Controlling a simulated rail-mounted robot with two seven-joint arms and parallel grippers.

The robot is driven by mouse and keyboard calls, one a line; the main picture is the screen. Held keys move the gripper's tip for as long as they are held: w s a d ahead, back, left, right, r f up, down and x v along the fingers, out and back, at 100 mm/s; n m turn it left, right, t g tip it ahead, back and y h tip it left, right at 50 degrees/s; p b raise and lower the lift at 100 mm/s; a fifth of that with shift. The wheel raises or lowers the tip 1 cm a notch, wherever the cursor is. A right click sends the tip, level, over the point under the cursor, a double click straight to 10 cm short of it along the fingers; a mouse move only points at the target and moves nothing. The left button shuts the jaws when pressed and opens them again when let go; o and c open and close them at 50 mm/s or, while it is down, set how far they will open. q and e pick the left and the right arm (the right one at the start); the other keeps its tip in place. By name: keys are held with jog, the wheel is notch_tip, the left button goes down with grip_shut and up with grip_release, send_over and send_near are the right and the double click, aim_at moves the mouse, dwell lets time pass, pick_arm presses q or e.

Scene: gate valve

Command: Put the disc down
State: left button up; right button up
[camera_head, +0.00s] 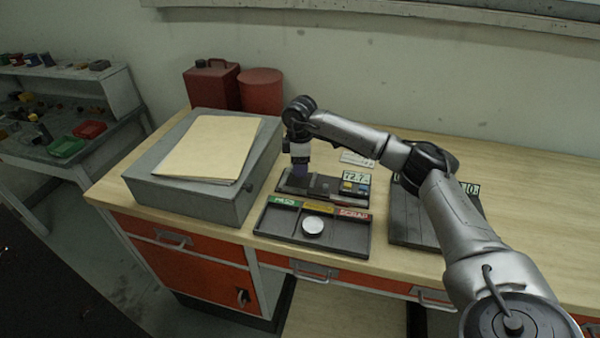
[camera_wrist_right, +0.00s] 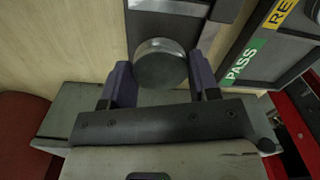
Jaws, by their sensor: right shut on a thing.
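My right gripper (camera_head: 299,170) points down over the left end of the dark gauge (camera_head: 320,187), whose display reads about 72.7. In the right wrist view, its two purple fingers (camera_wrist_right: 161,76) are shut on a round grey metal disc (camera_wrist_right: 160,62), one on each side. The disc is at the gauge's left end; whether it touches the gauge I cannot tell. The head view hides this disc behind the gripper. A second, pale disc (camera_head: 313,225) lies in the middle, yellow-labelled compartment of the dark sorting tray (camera_head: 272,222). My left gripper is not in view.
The tray's PASS (camera_head: 285,201) and SCRAP (camera_head: 354,214) compartments look empty. A grey case (camera_head: 215,205) with a folder (camera_head: 210,148) on it stands close left of the gripper. A dark ribbed plate (camera_head: 412,225) lies to the right, partly behind my arm. Red cans (camera_head: 212,85) stand behind.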

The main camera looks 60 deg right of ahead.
notch_tip(320, 180, down, 2)
jog(key=shift+f, duration=0.25)
jog(key=shift+f+b, duration=0.35)
jog(key=shift+f, duration=0.15)
jog(key=o, duration=0.8)
jog(key=shift+o, duration=1.6)
jog(key=shift+r, duration=0.25)
